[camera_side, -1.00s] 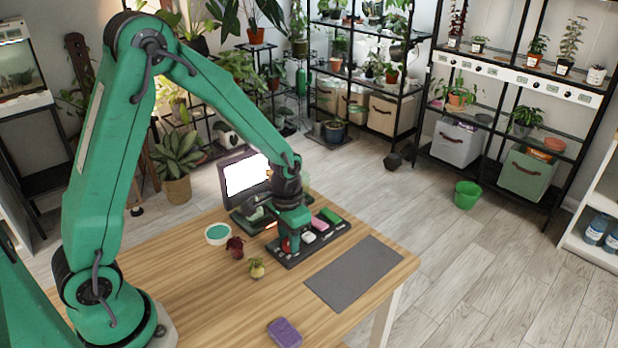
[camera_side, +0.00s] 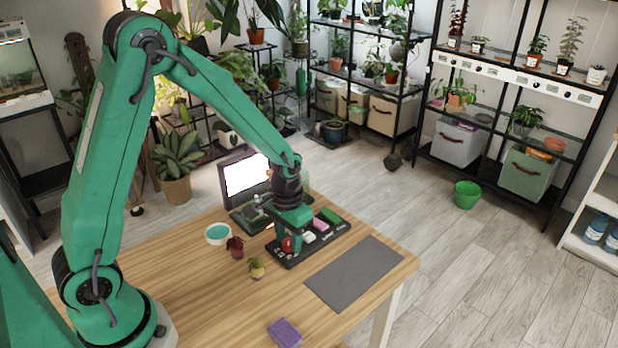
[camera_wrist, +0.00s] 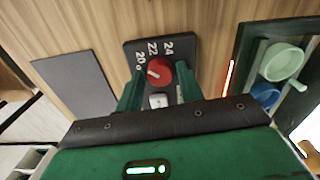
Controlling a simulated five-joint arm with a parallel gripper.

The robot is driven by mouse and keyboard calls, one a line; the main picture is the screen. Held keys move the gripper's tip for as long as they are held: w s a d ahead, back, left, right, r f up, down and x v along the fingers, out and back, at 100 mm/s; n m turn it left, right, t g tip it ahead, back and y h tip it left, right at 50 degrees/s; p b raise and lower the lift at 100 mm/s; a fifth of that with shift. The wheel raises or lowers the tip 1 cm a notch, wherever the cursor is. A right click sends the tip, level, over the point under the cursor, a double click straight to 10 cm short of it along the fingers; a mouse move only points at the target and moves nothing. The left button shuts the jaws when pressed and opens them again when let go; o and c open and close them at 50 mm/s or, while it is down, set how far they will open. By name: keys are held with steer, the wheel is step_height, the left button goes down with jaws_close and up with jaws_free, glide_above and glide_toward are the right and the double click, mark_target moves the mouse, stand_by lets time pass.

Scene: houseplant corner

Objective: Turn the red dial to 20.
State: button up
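The red dial (camera_wrist: 159,71) sits on a dark panel (camera_wrist: 133,46) with the numbers 20, 22 and 24 printed along its edge. Its white mark is on the side toward the 20, but I cannot tell exactly where it points. In the side view the red dial (camera_side: 288,245) shows low beside my gripper (camera_side: 296,248). In the wrist view my gripper (camera_wrist: 160,80) has one finger on either side of the dial, apart, with a gap visible. A white button (camera_wrist: 158,101) shows between the fingers, nearer my palm.
Pink (camera_side: 320,225) and green (camera_side: 331,215) pieces lie at the panel's right. A lit screen (camera_side: 246,176) stands behind. A grey mat (camera_side: 353,274) lies at the right.

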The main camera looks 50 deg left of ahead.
mark_target(289, 241)
steer(key=shift+r, duration=0.15)
steer(key=shift+r, duration=3.75)
steer(key=shift+r, duration=0.1)
steer(key=s+r+m+t, duration=0.1)
steer(key=s+r+t, duration=0.4)
steer(key=s+r, duration=0.9)
steer(key=shift+s+a+r+t, duration=0.2)
steer(key=shift+s+t, duration=0.1)
steer(key=shift+s, duration=0.6)
